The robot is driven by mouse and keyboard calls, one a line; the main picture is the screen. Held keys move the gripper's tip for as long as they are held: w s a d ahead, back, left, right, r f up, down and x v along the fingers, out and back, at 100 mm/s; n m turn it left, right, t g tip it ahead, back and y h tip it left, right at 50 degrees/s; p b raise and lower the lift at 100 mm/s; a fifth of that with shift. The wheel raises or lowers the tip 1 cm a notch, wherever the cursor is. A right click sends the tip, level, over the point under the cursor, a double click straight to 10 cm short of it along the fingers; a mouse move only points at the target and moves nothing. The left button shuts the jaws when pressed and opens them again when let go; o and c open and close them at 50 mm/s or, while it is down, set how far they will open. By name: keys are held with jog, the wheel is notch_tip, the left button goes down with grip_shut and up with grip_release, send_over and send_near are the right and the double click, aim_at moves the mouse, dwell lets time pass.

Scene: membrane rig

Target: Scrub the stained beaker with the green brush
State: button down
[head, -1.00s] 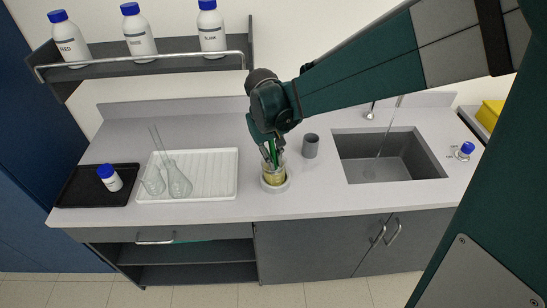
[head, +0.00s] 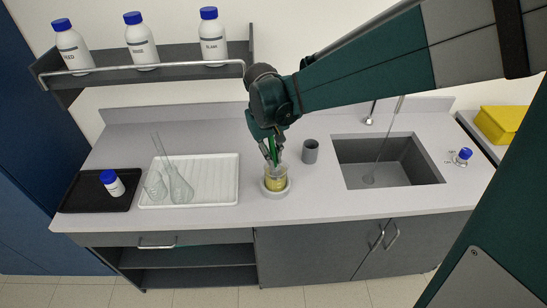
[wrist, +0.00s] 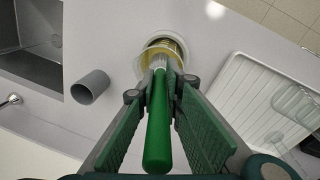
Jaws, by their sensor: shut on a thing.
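The stained beaker (head: 276,184) is clear glass with a yellow-brown stain. It stands upright on a round pale base (head: 285,192) on the counter; its rim also shows in the wrist view (wrist: 178,45). My gripper (head: 271,140) is just above the beaker and points down. It is shut on the green brush, whose green handle (wrist: 158,125) lies between the two finger pads in the wrist view. The brush's pale head end (wrist: 159,63) reaches down into the beaker's mouth. Whether the bristles touch the glass is hidden.
A grey cup (head: 310,151) stands close right of the beaker. The sink (head: 395,172) is farther right. A white drying rack (head: 215,190) with glassware is at left, beside a black tray (head: 75,200) holding a blue-capped bottle (head: 112,183). A bottle shelf (head: 165,62) hangs above.

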jog(key=shift+f, duration=0.1)
dwell(0.3)
jog(key=shift+f+b, duration=0.95)
jog(key=shift+f, duration=0.4)
jog(key=shift+s+f+b, duration=0.25)
jog(key=shift+f+b, duration=0.15)
jog(key=shift+f, duration=0.15)
jog(key=shift+w+f, duration=0.25)
jog(key=shift+s+r, duration=0.15)
jog(key=shift+r, duration=0.05)
jog(key=shift+w+a+r+p, duration=0.1)
jog(key=shift+w+r+p, duration=0.15)
jog(key=shift+r, duration=0.25)
jog(key=shift+r, duration=0.2)
